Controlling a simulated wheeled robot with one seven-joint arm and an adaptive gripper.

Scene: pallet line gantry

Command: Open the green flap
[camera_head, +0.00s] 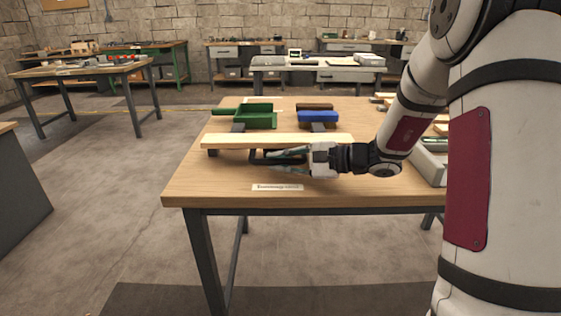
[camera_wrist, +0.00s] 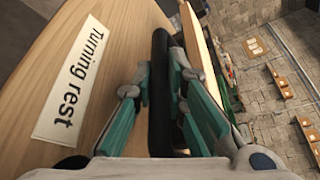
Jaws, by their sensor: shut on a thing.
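The green flap (camera_head: 262,114) is a shallow green piece at the back left of the table, with a green bar sticking out to its left. It stands on a dark support behind a pale wooden rail (camera_head: 240,141). My gripper (camera_head: 265,157) is in front of this rail, well apart from the flap. Its teal-padded fingers (camera_wrist: 163,92) are shut on a black bar (camera_wrist: 160,60), which runs between them in the wrist view. The far end of the bar and what it belongs to cannot be made out.
A blue piece (camera_head: 318,116) stands right of the flap. A "Turning rest" label (camera_head: 277,187) lies at the table's front edge; it also shows in the wrist view (camera_wrist: 68,80). A grey tray (camera_head: 432,160) is at the right, partly behind my arm. The table's front left is clear.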

